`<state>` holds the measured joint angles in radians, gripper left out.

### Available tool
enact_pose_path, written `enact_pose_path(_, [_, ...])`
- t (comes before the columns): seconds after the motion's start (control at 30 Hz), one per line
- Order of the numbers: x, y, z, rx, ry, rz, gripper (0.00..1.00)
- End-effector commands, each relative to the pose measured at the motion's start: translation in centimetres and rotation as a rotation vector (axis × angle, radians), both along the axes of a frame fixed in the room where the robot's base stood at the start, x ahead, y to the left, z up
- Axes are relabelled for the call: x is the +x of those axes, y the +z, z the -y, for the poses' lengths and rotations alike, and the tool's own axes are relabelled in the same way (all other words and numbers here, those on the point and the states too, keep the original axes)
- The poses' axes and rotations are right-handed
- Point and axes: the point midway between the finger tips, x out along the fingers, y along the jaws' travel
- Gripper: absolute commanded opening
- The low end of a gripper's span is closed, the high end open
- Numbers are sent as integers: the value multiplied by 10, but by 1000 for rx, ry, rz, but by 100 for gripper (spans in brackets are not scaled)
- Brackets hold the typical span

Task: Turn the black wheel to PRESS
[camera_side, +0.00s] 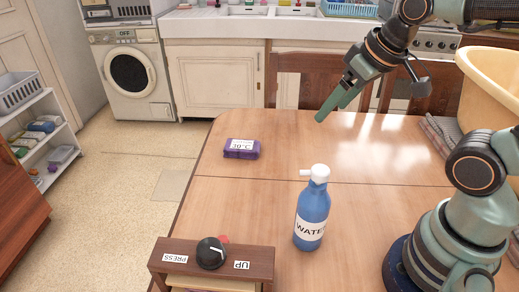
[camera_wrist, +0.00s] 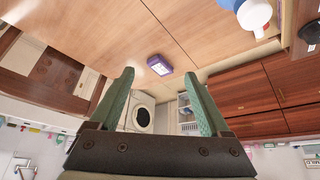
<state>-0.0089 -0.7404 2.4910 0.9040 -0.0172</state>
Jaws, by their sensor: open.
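The pointer is turned toward the right, on the UP label (camera_side: 241,265) side. The PRESS label (camera_side: 175,258) is on the wheel's left. Part of the wheel (camera_wrist: 309,33) also shows at the right edge in the wrist view. My gripper (camera_side: 331,109) is open and empty, high above the far part of the table, well away from the wheel. Its two green fingers (camera_wrist: 158,76) stand apart in the wrist view.
A blue WATER bottle (camera_side: 312,212) with a white pump stands right of the wooden box. A purple labelled pack (camera_side: 241,149) lies farther back on the left. A tan basin (camera_side: 490,80) is at the right. The table middle (camera_side: 290,145) is clear.

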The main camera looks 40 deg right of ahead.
Motion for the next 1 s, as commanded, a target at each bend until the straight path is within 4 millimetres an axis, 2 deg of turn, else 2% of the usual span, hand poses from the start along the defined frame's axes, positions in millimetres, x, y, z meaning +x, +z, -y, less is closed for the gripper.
enact_pose_path(0.07, [4, 2, -11, -23, 79, -20, 82])
enact_pose_path(0.17, [13, 8, -37, -84, 283, -62, 82])
enact_pose_path(0.3, [26, 15, -92, -201, 695, -134, 82])
enact_pose_path(0.43, [30, 15, -151, -307, 1098, -184, 82])
enact_pose_path(0.6, [19, 8, -228, -432, 1617, -231, 82])
enact_pose_path(0.7, [7, 1, -266, -486, 1870, -245, 82])
enact_pose_path(0.83, [-7, -7, -298, -530, 2096, -253, 82])
enact_pose_path(1.0, [-15, -13, -312, -550, 2209, -257, 82])
